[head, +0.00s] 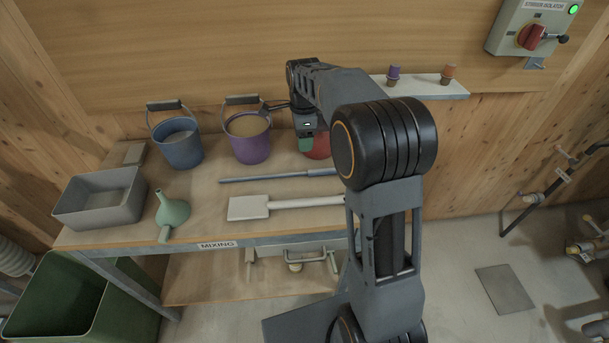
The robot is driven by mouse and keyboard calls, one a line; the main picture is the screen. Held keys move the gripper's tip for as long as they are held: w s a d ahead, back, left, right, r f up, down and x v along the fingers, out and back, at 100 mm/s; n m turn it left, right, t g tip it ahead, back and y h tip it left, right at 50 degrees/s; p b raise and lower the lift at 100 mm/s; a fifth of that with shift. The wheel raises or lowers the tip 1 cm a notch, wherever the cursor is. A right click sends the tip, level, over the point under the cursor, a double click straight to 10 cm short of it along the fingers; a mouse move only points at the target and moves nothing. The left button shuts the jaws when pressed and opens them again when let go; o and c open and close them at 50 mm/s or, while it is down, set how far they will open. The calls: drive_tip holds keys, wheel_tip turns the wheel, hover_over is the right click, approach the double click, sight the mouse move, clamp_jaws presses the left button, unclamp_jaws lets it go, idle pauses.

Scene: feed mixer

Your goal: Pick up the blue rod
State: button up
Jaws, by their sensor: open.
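The blue rod (280,175) lies on the mixing table, running roughly left to right behind a white paddle (250,207). Its right end passes behind my arm, so I cannot see where it ends. My gripper (272,106) is near the back of the table, beside the purple bucket's rim. It is small and dark here, open, and apart from the rod, which lies nearer the front.
A blue bucket (180,149), a purple bucket (248,146) and a partly hidden red container (320,151) stand along the back. A grey tray (75,208) and a green funnel (173,210) are at left. A shelf (420,88) holds two small corked items.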

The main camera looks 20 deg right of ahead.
hover_over(304, 172)
wheel_tip(304, 172, down, 8)
drive_tip(key=shift+f, duration=2.95)
clamp_jaws()
